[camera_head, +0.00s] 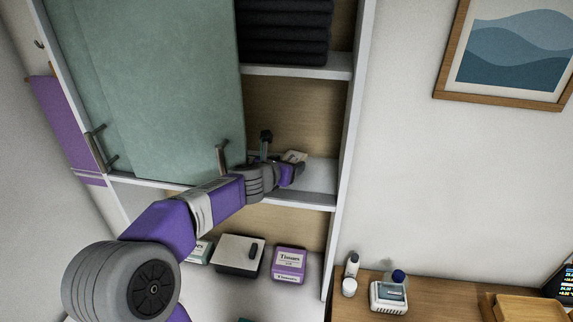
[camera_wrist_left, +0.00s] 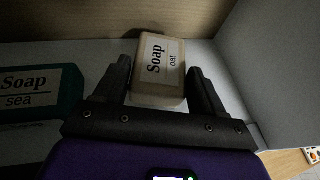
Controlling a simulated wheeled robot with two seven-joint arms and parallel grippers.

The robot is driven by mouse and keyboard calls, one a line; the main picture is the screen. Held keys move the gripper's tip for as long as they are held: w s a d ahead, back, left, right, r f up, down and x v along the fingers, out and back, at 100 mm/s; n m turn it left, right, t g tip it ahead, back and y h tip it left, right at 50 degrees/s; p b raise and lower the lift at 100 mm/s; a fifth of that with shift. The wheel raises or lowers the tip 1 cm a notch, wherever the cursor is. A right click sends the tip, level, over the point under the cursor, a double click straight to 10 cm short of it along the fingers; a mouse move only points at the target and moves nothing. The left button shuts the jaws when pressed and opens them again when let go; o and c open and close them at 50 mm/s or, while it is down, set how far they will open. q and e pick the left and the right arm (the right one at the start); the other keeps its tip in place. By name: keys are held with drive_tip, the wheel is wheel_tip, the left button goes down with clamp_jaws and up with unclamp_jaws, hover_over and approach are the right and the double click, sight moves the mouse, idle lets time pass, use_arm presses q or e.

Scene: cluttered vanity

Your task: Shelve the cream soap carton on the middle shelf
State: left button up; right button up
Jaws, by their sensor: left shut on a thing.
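The cream soap carton, labelled "Soap oat" (camera_wrist_left: 158,68), is between the fingers of my left gripper (camera_wrist_left: 160,75) in the left wrist view. The gripper is shut on it. In the head view the left gripper (camera_head: 294,170) reaches into the open right bay at the middle shelf (camera_head: 318,190). Only a small pale part of the carton (camera_head: 295,156) shows there, behind the gripper. The carton is at the shelf; I cannot tell whether its base touches the board. My right gripper is not in view.
A teal "Soap sea" carton (camera_wrist_left: 40,92) stands left of the gripper. A dark-topped item (camera_head: 266,136) is behind my wrist. A green sliding door (camera_head: 160,85) covers the left bay.

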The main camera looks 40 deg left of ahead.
use_arm(q)
drive_tip(key=shift+f+b, duration=0.3)
drive_tip(key=shift+f, duration=0.05)
drive_tip(key=o, duration=1.2)
